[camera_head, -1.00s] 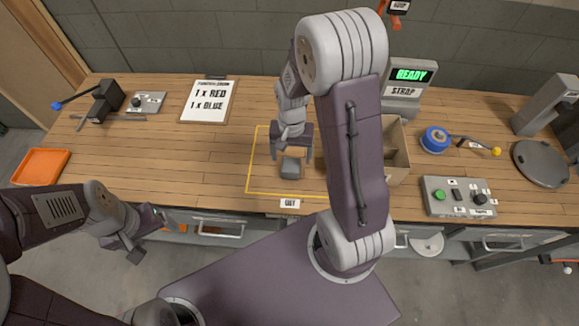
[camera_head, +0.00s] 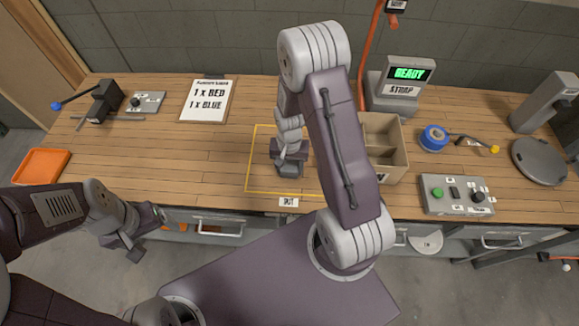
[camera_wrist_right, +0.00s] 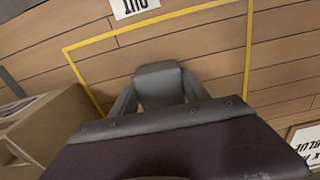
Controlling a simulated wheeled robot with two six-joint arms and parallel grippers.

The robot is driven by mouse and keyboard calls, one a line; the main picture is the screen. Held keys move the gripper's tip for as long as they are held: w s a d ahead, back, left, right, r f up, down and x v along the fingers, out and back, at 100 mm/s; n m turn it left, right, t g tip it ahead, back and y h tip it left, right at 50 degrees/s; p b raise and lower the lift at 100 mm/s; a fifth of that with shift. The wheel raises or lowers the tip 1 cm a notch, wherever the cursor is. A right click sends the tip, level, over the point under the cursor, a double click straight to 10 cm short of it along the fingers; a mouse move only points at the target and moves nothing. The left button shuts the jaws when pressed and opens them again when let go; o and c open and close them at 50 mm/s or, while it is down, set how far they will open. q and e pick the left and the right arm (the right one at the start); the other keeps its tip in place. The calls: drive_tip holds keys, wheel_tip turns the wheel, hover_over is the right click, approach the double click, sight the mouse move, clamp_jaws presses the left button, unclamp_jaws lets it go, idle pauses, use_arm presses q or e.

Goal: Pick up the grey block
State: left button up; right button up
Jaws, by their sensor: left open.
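The grey block (camera_head: 290,171) is inside the yellow outline on the wooden bench, partly hidden by my right gripper in the head view. In the right wrist view the block (camera_wrist_right: 158,78) lies between the two grey fingers of my right gripper (camera_wrist_right: 160,88). One finger runs along each side of it, and the fingertips look very close to its sides. I cannot tell whether they press on it. My right gripper (camera_head: 290,160) points down over the block in the head view. My left gripper (camera_head: 130,248) is open and empty, low in front of the bench.
An open cardboard box (camera_head: 400,160) stands right of the yellow outline (camera_head: 249,160). A control box (camera_head: 456,195) and a blue spool (camera_head: 434,138) are farther right. An orange tray (camera_head: 41,167) lies at the left end.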

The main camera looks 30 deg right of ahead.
sight(289, 164)
drive_tip(key=c, duration=0.6)
wheel_tip(289, 164, up, 10)
